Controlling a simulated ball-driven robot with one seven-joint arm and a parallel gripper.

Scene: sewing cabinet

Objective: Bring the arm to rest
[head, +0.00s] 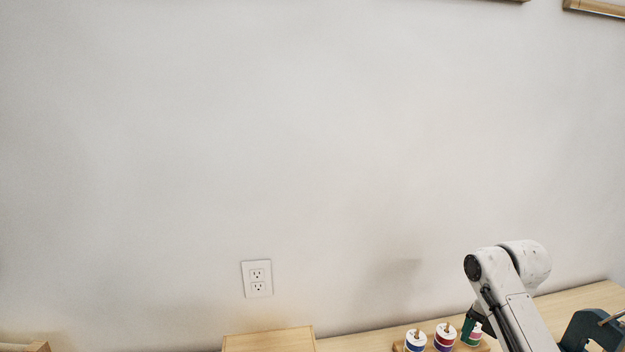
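My white arm rises at the lower right of the head view, with its links bent over in front of the table. The end of the arm and my gripper are not clearly visible; the arm's own links and the picture's lower edge hide that area. I cannot see whether anything is held.
A dark teal object (590,330) stands at right. A wall outlet (257,279) is behind.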

